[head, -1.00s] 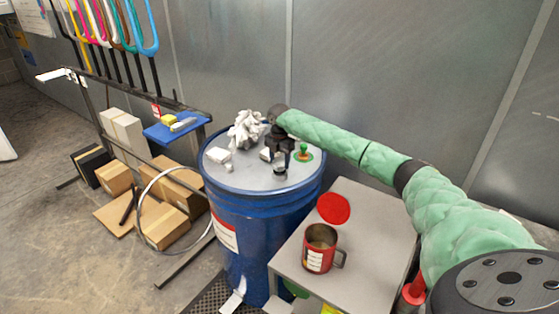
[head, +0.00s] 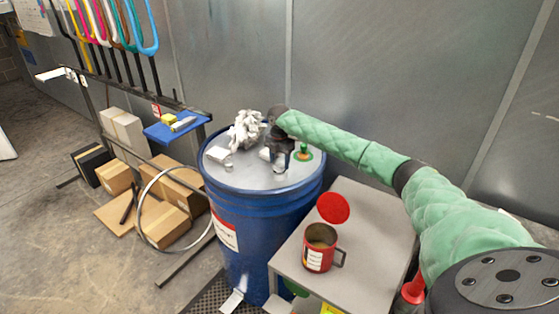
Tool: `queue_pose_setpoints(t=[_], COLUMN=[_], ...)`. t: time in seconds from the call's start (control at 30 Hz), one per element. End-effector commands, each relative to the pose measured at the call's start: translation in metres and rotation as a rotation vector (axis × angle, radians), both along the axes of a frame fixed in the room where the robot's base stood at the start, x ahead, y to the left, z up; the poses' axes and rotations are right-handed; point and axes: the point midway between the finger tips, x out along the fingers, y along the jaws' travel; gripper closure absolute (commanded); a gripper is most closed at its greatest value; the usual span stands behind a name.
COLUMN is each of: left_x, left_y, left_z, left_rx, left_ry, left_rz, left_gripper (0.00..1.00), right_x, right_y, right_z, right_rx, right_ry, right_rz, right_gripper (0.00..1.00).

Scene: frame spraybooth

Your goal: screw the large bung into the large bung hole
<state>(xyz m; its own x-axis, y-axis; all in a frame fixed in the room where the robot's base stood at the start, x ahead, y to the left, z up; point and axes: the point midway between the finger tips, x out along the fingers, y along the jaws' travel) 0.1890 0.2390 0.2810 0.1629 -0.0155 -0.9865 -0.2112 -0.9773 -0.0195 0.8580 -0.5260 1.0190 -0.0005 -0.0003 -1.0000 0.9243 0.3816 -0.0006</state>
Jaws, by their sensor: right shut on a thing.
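A blue drum (head: 260,220) with a grey lid (head: 245,180) stands at the centre. The large bung hole is not visible and may lie beneath the gripper. I cannot tell whether the bung sits in a hole. My left gripper is not in view.
A grey table (head: 375,230) with a red mug (head: 320,247) and a red disc (head: 333,208) stands at right. Cardboard boxes (head: 165,225) lie at left.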

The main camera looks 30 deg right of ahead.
Motion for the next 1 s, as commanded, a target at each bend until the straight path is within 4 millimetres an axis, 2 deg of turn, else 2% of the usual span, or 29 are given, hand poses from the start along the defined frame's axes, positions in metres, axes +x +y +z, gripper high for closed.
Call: queue_pose_setpoints(t=[0.8, 0.83, 0.9, 1.0], left_x=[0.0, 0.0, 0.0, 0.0], left_y=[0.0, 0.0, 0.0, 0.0], left_z=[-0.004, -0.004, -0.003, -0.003], left_rx=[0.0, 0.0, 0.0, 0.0], left_ry=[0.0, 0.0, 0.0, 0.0], left_rz=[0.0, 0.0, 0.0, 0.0], left_gripper=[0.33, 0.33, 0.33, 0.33], right_x=[0.0, 0.0, 0.0, 0.0], right_y=[0.0, 0.0, 0.0, 0.0], right_z=[-0.015, -0.014, -0.014, -0.014], right_rx=[0.0, 0.0, 0.0, 0.0], right_ry=[0.0, -0.001, -0.001, -0.001], right_rz=[0.0, 0.0, 0.0, -0.001], right_gripper=[0.71, 0.51, 0.65, 0.65])
